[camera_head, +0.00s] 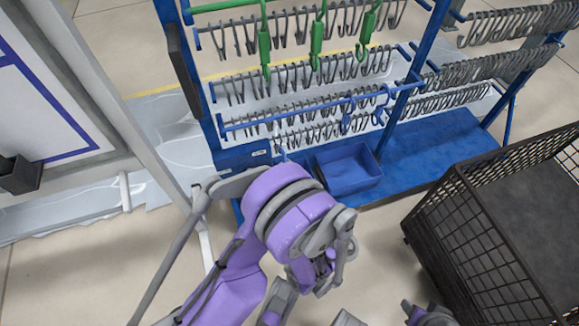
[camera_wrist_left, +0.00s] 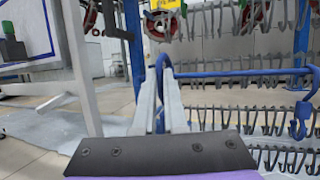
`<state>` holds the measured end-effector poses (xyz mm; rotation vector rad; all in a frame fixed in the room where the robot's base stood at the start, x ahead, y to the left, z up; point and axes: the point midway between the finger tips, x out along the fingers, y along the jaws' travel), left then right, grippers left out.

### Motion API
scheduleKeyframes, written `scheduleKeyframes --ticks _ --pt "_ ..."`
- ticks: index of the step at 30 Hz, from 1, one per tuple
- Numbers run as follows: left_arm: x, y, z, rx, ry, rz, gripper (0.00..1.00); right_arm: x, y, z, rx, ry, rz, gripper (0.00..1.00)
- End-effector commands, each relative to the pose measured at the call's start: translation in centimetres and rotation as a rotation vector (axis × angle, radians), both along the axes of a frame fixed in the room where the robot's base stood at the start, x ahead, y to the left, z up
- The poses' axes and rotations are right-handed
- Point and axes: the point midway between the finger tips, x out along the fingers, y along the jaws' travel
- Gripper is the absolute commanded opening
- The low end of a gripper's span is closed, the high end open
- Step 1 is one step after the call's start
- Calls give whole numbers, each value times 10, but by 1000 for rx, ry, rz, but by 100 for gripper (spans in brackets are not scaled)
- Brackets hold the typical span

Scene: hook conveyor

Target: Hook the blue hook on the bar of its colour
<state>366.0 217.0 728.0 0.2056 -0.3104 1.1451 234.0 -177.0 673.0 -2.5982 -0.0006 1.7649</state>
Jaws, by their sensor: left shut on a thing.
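My left gripper (camera_wrist_left: 161,100) is shut on the blue hook (camera_wrist_left: 162,62), whose curved top shows above the fingertips in the left wrist view. In the head view my purple wrist covers much of the gripper, and its tips (camera_head: 281,154) show small in front of the rack. The blue bar (camera_wrist_left: 235,73) runs to the right from close behind the held hook; I cannot tell whether they touch. In the head view this bar (camera_head: 300,109) carries other blue hooks (camera_head: 347,116) towards its right end. One hangs at the right in the wrist view (camera_wrist_left: 299,118). My right gripper is not clearly in view.
Green hooks (camera_head: 316,42) hang on a higher bar. Rows of grey hooks (camera_head: 300,78) fill the rack behind. A blue bin (camera_head: 347,170) sits on the rack's base. A dark wire cage (camera_head: 500,235) stands at the right, and a grey frame (camera_head: 110,110) at the left.

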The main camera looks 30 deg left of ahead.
Motion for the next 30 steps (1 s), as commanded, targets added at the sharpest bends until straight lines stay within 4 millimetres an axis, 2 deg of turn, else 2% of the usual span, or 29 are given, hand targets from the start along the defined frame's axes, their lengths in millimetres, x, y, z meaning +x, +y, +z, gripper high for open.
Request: scheduleKeyframes --ticks 10,30 --pt "3 5 2 8 -4 12 0 -1 0 2 0 -1 0 50" --pt "37 46 2 8 -4 13 0 -2 0 13 0 -4 0 50"
